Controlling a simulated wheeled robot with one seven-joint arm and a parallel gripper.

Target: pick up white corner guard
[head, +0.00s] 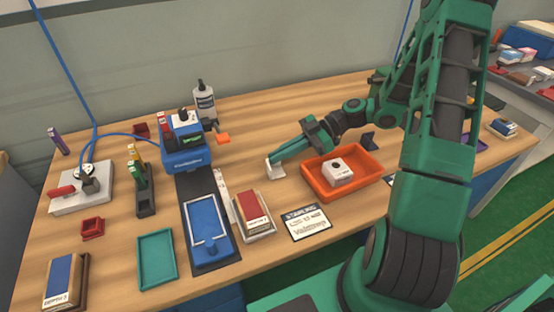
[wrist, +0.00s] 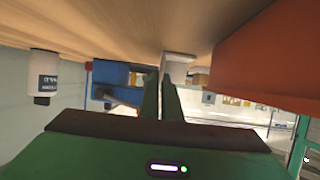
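The white corner guard (head: 275,170) is a small angled piece on the wooden table, left of the orange tray. In the wrist view the guard (wrist: 178,66) is at my fingertips, against or very close to the table top. My gripper (head: 279,157) reaches down to it from the right. In the wrist view the two green fingers of my gripper (wrist: 160,80) are close together, with a thin part of the guard appearing to lie between their tips. The right finger hides some of the guard.
A red-and-white block (head: 253,212), a card (head: 306,222) and a blue tray (head: 207,221) lie nearer the front. A blue machine (head: 185,152) and grey bottle (head: 204,101) stand behind left.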

